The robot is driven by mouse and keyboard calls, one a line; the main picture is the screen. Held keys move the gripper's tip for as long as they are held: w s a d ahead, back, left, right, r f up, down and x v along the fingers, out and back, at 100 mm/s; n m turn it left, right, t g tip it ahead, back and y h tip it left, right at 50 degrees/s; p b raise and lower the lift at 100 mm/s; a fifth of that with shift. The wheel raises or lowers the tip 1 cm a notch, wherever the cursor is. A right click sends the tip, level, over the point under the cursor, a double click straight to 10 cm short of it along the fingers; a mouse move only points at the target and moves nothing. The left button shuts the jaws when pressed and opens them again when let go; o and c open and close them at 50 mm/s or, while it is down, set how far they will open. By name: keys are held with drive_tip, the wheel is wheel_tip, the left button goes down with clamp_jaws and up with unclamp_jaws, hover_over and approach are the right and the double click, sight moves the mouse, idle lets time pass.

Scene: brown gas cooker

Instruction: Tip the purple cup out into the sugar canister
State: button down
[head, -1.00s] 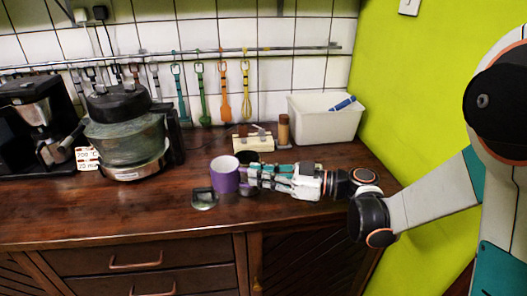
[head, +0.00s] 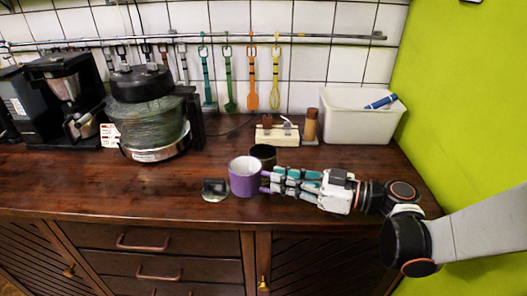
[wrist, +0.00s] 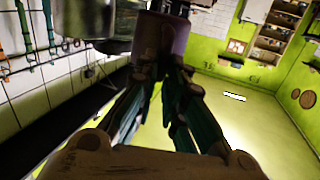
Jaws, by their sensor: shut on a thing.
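The purple cup (head: 244,180) is upright with its open rim up, over the front middle of the wooden counter. I cannot tell whether its base touches the counter. My gripper (head: 268,182) comes in from the right and is shut on the cup's right side. The wrist view shows the cup's purple wall (wrist: 168,33) between my dark fingers. A dark, open, round container (head: 263,153), perhaps the sugar canister, stands just behind and right of the cup, partly hidden by it. The contents of both are not clear.
A small dark-and-clear object (head: 215,189) lies left of the cup. A large glass-bodied appliance (head: 150,115) stands left. Counter at front left is clear.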

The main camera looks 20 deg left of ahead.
drive_tip(key=w+r+m+p, duration=0.5)
drive_tip(key=w+m, duration=0.2)
drive_tip(key=m, duration=0.3)
drive_tip(key=shift+d+y, duration=0.3)
drive_tip(key=shift+d, duration=0.15)
idle(0.6)
drive_tip(key=shift+w+r+m+p, duration=0.15)
drive_tip(key=shift+m+p, duration=0.35)
drive_tip(key=shift+m, duration=0.5)
drive_tip(key=shift+w+f+m, duration=0.2)
drive_tip(key=shift+f+m, duration=0.3)
drive_tip(key=shift+m, duration=0.3)
drive_tip(key=shift+w+d+r+m+y+b, duration=0.15)
drive_tip(key=shift+w+m+b, duration=0.2)
drive_tip(key=shift+m, duration=0.7)
drive_tip(key=shift+w+r+m+y+b, duration=0.15)
drive_tip(key=shift+w+m+b, duration=0.2)
drive_tip(key=shift+m, duration=0.75)
drive_tip(key=shift+w+d+r+m+b, duration=0.15)
drive_tip(key=shift+w+m+b, duration=0.2)
drive_tip(key=shift+m, duration=0.7)
idle(0.9)
